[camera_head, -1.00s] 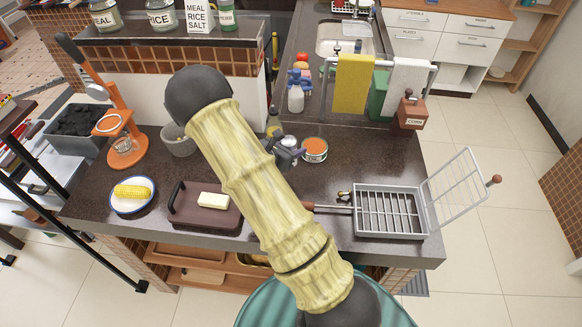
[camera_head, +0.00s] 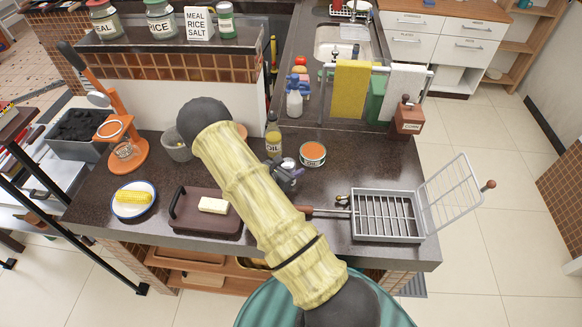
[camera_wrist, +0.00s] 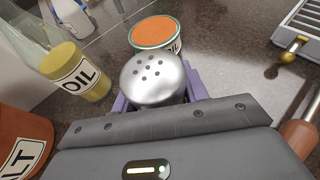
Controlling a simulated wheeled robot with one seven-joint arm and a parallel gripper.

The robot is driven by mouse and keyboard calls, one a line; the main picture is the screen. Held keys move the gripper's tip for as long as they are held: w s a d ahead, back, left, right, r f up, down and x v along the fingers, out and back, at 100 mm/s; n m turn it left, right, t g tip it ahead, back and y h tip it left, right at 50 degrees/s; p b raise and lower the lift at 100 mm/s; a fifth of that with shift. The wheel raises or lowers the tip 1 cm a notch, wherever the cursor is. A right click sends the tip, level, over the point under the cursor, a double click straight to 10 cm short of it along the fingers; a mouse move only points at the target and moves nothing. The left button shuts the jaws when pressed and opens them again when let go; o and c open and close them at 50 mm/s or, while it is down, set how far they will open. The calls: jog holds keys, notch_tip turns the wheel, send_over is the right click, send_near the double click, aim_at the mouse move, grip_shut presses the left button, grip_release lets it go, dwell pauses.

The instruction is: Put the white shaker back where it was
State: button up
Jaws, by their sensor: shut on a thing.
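The shaker shows in the wrist view as a domed silver cap (camera_wrist: 153,76) with several holes. Its body is hidden by my gripper (camera_wrist: 158,98), whose purple fingers are shut around it. In the head view my gripper (camera_head: 286,178) is above the dark counter, in front of the oil bottle (camera_head: 273,138) and to the left of the orange-topped can (camera_head: 312,154). My arm covers most of the shaker there. In the wrist view the can (camera_wrist: 156,32) stands just beyond the shaker. I cannot tell whether the shaker touches the counter.
The oil bottle (camera_wrist: 80,75) and a brown salt pot (camera_wrist: 22,140) stand left of my gripper in the wrist view. A tray with butter (camera_head: 205,222) lies to the left, a grill basket (camera_head: 387,216) to the right. Bare counter (camera_head: 375,165) lies right of the can.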

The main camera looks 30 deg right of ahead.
jog(key=shift+f, duration=0.15)
jog(key=o, duration=1.1)
jog(key=shift+w+a, duration=0.1)
jog(key=shift+c, duration=0.2)
jog(key=shift+d, duration=0.2)
jog(key=shift+r, duration=0.25)
jog(key=b+v, duration=0.3)
jog(key=v, duration=0.9)
jog(key=shift+a, duration=0.15)
